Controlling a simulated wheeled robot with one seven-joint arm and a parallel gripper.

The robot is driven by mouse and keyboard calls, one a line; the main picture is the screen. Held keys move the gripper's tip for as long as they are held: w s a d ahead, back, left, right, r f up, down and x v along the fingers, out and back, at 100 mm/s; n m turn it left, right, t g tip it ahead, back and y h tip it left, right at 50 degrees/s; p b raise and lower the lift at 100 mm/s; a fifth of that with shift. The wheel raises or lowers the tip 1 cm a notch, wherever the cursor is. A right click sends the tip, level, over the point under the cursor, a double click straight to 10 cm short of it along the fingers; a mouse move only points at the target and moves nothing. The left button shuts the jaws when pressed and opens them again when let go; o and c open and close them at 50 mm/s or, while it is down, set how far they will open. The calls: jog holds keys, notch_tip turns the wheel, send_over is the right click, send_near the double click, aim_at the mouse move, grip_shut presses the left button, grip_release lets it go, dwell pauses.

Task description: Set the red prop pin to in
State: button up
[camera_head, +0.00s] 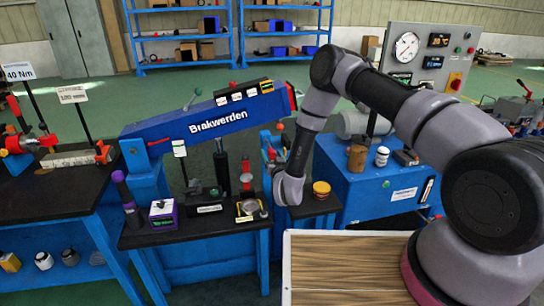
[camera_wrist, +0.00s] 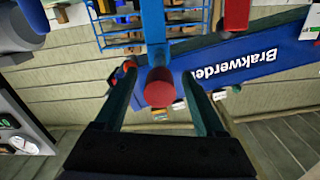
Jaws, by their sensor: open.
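A red round knob (camera_wrist: 159,90), which looks like the prop pin, faces the camera in the wrist view, in front of an upright blue post (camera_wrist: 153,30). My gripper (camera_wrist: 159,70) is open, with one dark finger on each side of the knob. Gaps show between the knob and both fingers, and I cannot tell how deep it sits. The blue crane boom (camera_head: 215,122), lettered "Brakwerden", slopes across the head view. There my gripper (camera_head: 273,146) is small beside the boom's right end, and the pin cannot be made out clearly. Whether the pin is in or out cannot be told.
A dark-topped bench (camera_head: 190,236) below the boom holds a purple box (camera_head: 163,212), a black post and small gear.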

grip_shut()
dwell(1.4)
